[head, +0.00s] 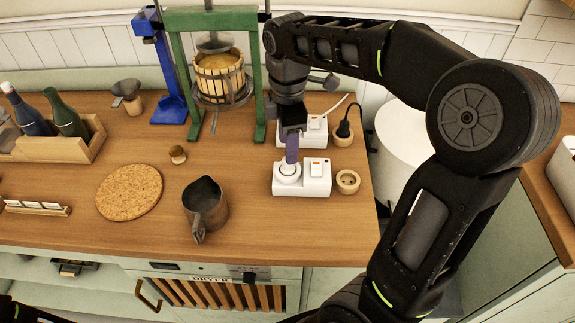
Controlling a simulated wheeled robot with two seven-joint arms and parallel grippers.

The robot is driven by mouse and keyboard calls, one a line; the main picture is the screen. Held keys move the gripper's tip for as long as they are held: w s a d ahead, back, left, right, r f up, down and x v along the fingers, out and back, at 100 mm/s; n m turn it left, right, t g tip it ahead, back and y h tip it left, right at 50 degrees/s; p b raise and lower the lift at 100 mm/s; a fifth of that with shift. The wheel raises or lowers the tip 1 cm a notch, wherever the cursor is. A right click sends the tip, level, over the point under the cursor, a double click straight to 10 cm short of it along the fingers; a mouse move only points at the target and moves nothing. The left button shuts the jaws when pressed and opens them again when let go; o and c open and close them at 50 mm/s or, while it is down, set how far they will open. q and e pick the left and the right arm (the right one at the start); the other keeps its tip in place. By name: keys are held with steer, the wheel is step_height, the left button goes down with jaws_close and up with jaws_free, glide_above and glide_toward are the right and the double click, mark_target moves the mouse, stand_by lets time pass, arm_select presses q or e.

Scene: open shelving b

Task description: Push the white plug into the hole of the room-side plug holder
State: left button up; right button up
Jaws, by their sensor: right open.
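My right gripper (291,158) reaches down from above, its purple fingers over the round socket of the near white socket box (316,186). It is open; the picture does not show clearly whether anything lies between the fingers. A white round shape, perhaps the white plug (287,170), sits at that socket just below the fingertips. The near, room-side round wooden plug holder (348,181) stands right of this box, with small dark holes in its top and nothing in it. The far wooden holder (343,140) has a black plug (344,129) in it. My left gripper is out of view.
A second white socket box (316,133) stands behind, partly hidden by my gripper, with a white cord. A metal jug (205,205), cork mat (129,192) and green-framed press (218,75) stand to the left. The counter's right edge is close to the holders.

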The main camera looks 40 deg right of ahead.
mark_target(288, 168)
steer(key=shift+f, duration=0.2)
step_height(288, 168, down, 5)
steer(key=shift+p, duration=0.65)
steer(key=shift+c, duration=0.4)
jaws_close()
stand_by(0.4)
